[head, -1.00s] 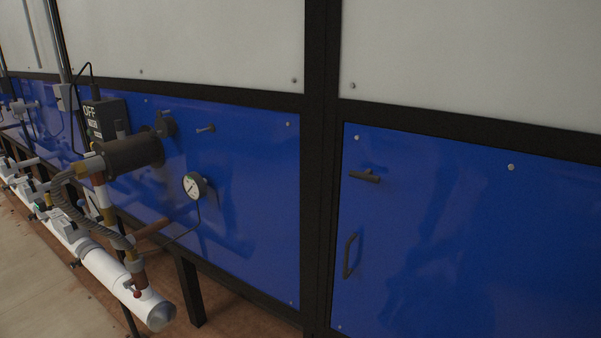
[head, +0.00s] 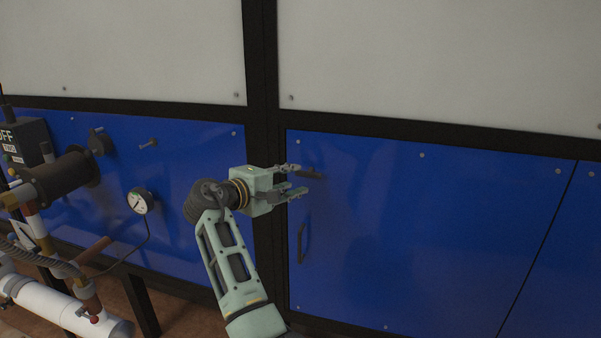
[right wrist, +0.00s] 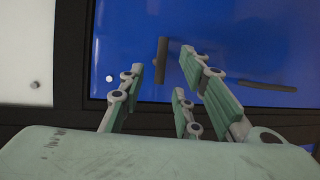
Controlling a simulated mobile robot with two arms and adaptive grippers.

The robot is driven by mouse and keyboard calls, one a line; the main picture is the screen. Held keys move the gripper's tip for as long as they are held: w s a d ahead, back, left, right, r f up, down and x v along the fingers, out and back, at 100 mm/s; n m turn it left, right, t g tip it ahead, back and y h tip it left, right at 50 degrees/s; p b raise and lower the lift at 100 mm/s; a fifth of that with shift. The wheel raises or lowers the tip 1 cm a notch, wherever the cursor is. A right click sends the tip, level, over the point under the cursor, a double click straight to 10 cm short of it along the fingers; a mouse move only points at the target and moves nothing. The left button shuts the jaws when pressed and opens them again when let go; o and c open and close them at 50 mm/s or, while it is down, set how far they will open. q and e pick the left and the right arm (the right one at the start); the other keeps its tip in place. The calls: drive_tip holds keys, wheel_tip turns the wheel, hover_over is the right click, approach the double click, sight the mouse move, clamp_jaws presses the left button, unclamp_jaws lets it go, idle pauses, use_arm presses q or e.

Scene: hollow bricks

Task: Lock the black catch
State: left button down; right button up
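The black catch (head: 312,174) is a short dark bar near the upper left corner of a blue door. In the head view it lies about level, partly hidden by my right gripper (head: 299,181). In the right wrist view the catch (right wrist: 161,62) shows ahead of the gap between the spread fingers (right wrist: 160,82), at right angles to the door handle. My right gripper is open and empty, close to the catch; contact cannot be made out. My left gripper is not in view.
The blue door (head: 400,240) has a dark upright handle (head: 301,243) below the catch; it also shows in the right wrist view (right wrist: 267,86). A black frame post (head: 262,120) borders it. Pipes, a gauge (head: 140,201) and a white cylinder (head: 60,310) stand left.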

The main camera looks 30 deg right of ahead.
sight(307, 176)
drive_tip(key=p+x, duration=0.1)
drive_tip(key=x, duration=0.5)
drive_tip(key=shift+f+p, duration=0.1)
drive_tip(key=shift+p, duration=0.2)
drive_tip(key=shift+f, duration=0.1)
clamp_jaws()
